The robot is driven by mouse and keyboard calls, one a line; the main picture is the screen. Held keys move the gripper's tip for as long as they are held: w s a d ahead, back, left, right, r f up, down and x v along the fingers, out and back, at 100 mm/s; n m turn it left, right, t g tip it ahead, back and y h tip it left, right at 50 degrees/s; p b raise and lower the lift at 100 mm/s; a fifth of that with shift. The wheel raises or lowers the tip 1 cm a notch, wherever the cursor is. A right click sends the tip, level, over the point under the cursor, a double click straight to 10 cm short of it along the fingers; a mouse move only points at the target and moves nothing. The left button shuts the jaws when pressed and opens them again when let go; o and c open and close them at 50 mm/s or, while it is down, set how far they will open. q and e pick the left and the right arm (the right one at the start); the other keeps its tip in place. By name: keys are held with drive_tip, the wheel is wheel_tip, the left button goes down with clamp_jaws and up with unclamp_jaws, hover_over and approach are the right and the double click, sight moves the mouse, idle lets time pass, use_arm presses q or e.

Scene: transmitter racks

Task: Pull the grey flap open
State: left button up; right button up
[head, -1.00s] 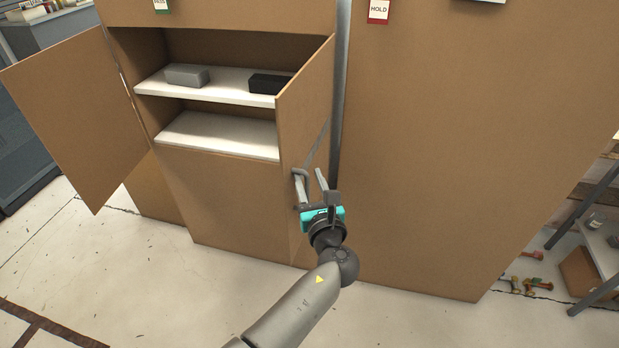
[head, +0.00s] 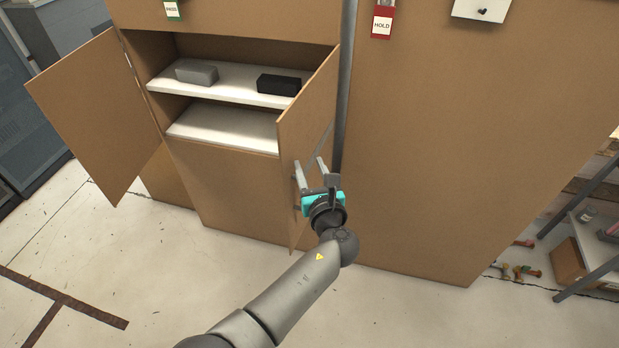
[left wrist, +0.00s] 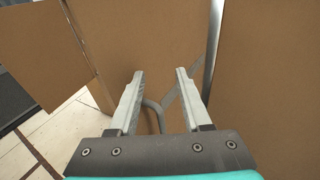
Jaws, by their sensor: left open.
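No plainly grey flap shows. A pale panel with a dark knob (head: 482,10) is cut by the top edge of the head view; I cannot tell if it is the flap. The brown cabinet's right door (head: 304,110) stands open, its outer face towards my left gripper (head: 311,168). That gripper is open beside the door's lower part. In the left wrist view, a bent grey bar (left wrist: 155,112) shows between the open fingers (left wrist: 160,78), with a diagonal grey strut (left wrist: 180,90) behind it. Contact cannot be told. My right gripper is out of view.
The cabinet's left door (head: 92,115) stands open. A grey block (head: 196,72) and a black block (head: 278,85) lie on the upper shelf (head: 225,90). A red-and-white HOLD tag (head: 382,24) hangs on the brown front. A rack (head: 590,245) stands at right.

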use_arm(q)
wheel_tip(320, 180, up, 11)
drive_tip(key=t+p, duration=0.1)
drive_tip(key=p, duration=0.4)
drive_tip(key=shift+w+d, duration=0.3)
drive_tip(key=shift+d, duration=0.15)
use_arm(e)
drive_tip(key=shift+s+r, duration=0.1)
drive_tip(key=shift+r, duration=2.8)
use_arm(q)
drive_tip(key=shift+f, duration=0.2)
